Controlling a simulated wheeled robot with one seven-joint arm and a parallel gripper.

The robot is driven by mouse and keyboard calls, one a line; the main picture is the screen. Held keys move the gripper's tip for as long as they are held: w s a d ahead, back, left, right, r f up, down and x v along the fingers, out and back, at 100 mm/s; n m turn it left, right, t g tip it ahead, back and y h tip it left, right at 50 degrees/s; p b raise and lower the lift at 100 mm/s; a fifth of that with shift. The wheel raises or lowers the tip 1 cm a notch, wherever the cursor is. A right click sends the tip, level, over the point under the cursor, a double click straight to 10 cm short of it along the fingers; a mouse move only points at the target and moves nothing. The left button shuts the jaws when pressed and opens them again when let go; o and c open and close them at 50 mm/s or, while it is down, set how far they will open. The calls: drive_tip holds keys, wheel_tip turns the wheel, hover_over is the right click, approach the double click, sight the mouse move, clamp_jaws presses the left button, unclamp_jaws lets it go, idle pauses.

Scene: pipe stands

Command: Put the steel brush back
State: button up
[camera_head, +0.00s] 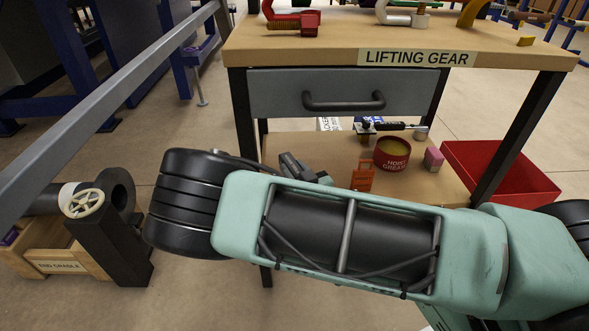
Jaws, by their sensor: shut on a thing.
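My gripper (298,167) shows only in part, as dark grey pieces with a bit of teal, just above the rim of my own teal arm link and in front of the lower shelf. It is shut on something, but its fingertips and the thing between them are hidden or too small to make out. I cannot clearly make out a steel brush anywhere in view. A slim black tool (394,126) with a silver part lies at the back of the lower shelf (445,188); I cannot tell what it is.
A wooden-topped bench (345,38) labelled LIFTING GEAR has a grey drawer (290,92). On its lower shelf are a red grease tin (392,161), an orange item (362,176) and a pink block (433,159). A red bin (530,184) stands right. A wooden crate (85,262) and grey rail (105,110) are left.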

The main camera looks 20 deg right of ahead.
drive_tip(key=shift+f+b, duration=0.3)
drive_tip(key=shift+f, duration=0.25)
drive_tip(key=o, duration=0.7)
drive_tip(key=shift+o, duration=0.2)
drive_tip(key=o, duration=0.5)
drive_tip(key=shift+o, duration=0.2)
drive_tip(key=shift+s, duration=0.1)
drive_tip(key=shift+s+d+p, duration=0.15)
drive_tip(key=shift+s+p, duration=0.15)
drive_tip(key=shift+s, duration=1.4)
drive_tip(key=shift+s+d+p, duration=0.1)
drive_tip(key=shift+s+p, duration=0.15)
drive_tip(key=shift+s, duration=1.45)
drive_tip(key=shift+s, duration=0.1)
